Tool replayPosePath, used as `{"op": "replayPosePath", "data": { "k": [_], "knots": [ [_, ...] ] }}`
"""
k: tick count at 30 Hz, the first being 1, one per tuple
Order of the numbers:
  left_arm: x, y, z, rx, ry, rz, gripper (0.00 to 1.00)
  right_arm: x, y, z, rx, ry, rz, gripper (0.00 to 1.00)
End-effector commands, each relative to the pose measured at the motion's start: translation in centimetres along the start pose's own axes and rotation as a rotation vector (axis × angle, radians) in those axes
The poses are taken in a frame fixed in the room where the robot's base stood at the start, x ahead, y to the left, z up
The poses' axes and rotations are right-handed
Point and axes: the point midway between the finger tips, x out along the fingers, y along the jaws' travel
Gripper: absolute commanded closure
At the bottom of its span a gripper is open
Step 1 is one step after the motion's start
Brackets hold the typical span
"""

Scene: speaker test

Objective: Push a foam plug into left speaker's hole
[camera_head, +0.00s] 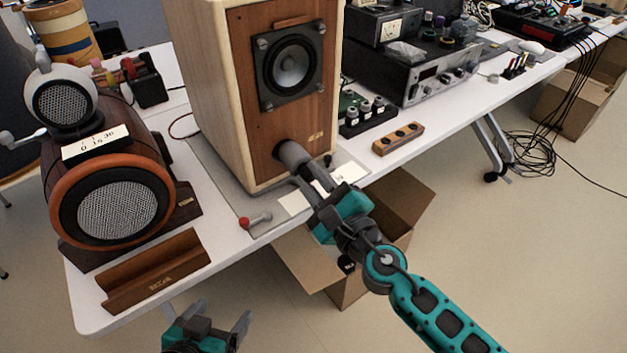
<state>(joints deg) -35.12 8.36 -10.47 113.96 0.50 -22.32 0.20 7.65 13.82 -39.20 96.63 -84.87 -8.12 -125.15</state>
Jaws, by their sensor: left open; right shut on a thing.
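A tall wooden box speaker (220,80) stands in the middle of the table, with a round driver (291,63) high on its brown front. A grey cylindrical foam plug (294,154) is low on that front. Its far end meets a dark round hole in the panel; I cannot tell how deep it sits. My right gripper (303,179) is shut on the plug's near end, with its arm coming from the lower right. My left gripper (221,318) is open and empty, below and in front of the table edge.
A barrel-shaped speaker (60,187) with a white round speaker (65,101) on top stands left. A wooden stand (152,272) and a red-tipped tool (256,220) lie near the front edge. An open cardboard box (405,200) is below the table. Electronics (425,75) stand right.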

Motion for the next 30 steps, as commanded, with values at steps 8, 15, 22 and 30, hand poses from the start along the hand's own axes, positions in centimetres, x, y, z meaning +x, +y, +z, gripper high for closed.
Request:
{"op": "replayPosePath", "data": {
  "k": [8, 15, 22, 30],
  "knots": [
    [-0.01, 0.00, -0.01, 0.000, 0.000, 0.000, 0.15, 0.00, -0.02, 0.01, 0.000, 0.000, -0.001, 1.00],
    [-0.08, 0.00, -0.11, 0.000, 0.000, 0.000, 0.15, 0.00, -0.05, 0.02, 0.000, 0.000, 0.003, 1.00],
    [-0.34, 0.00, -0.50, 0.000, 0.000, 0.000, 0.15, -0.02, -0.10, 0.04, -0.001, -0.003, 0.023, 1.00],
    [-0.65, 0.00, -0.95, 0.000, 0.000, 0.000, 0.15, -0.05, -0.09, 0.04, 0.001, -0.007, 0.049, 1.00]
  ]
}}
